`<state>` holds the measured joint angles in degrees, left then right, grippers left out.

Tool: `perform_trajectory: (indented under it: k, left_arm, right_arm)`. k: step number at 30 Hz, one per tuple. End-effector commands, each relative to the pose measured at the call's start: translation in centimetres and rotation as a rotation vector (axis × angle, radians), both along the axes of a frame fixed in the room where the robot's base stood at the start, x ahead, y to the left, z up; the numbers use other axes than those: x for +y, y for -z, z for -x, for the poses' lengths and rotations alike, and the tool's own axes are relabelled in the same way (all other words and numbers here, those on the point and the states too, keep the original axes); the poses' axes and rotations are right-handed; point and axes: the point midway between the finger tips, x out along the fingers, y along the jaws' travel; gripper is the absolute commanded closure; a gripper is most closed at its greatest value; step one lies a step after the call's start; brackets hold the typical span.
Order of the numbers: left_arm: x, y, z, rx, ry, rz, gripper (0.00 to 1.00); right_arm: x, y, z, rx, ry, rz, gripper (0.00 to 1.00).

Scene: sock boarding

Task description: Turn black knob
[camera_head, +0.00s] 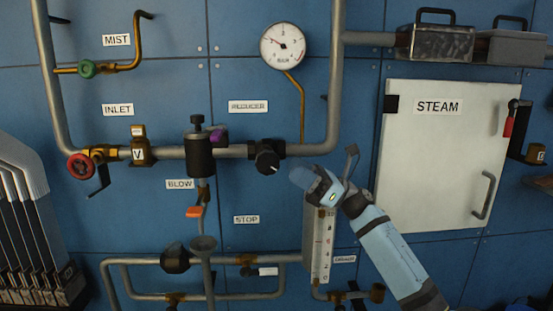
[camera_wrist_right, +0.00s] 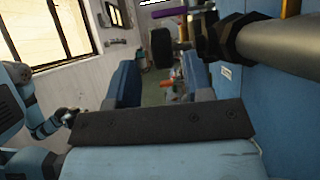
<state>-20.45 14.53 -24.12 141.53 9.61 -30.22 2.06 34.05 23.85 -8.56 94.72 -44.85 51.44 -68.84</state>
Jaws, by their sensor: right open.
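The black knob (camera_head: 267,158) sits on the horizontal pipe under the REDUCER label, with a light mark on its face. In the right wrist view the black knob (camera_wrist_right: 162,48) shows side-on, standing out from the wall, beyond the fingertips and toward the top of the gap. My right gripper (camera_head: 312,180) is just right of the knob and a little lower in the head view, apart from it. Its two blue fingers (camera_wrist_right: 160,78) are open with nothing between them.
A pressure gauge (camera_head: 283,46) hangs above the knob. A black cylinder (camera_head: 199,153) with a purple knob (camera_head: 218,136) stands left of it on the pipe. A white scale (camera_head: 320,246) is below my right gripper. The white STEAM door (camera_head: 440,165) is at right.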

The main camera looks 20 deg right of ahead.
Motion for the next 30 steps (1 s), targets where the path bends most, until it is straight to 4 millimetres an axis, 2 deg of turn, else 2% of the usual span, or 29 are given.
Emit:
perform_trajectory:
  k: [1,6,12,18,27,30]
  left_arm:
    - [-0.1,-0.1,0.3,0.032,0.001,0.013,1.0]
    - [-0.6,0.5,1.0,0.103,0.0,0.047,1.0]
    - [-0.5,-0.3,1.1,0.084,-0.015,0.073,1.0]
    - [-0.5,-1.0,1.0,0.056,-0.02,0.085,1.0]
    - [-0.4,-1.2,1.0,0.05,-0.014,0.076,1.0]
    - [-0.2,-1.6,0.9,0.062,-0.023,0.066,1.0]
  right_arm:
    - [-1.4,-0.4,0.4,0.001,0.003,0.001,0.53]
    - [-5.2,-0.4,1.5,0.001,0.003,0.001,0.53]
    - [-8.4,-0.2,2.4,0.001,0.001,0.001,0.53]
    - [-9.6,-0.1,2.8,0.0,-0.001,-0.001,0.53]
    - [-9.6,-0.2,2.8,0.0,-0.001,0.0,0.53]
    - [-9.4,-0.8,3.0,0.005,0.003,0.019,0.53]
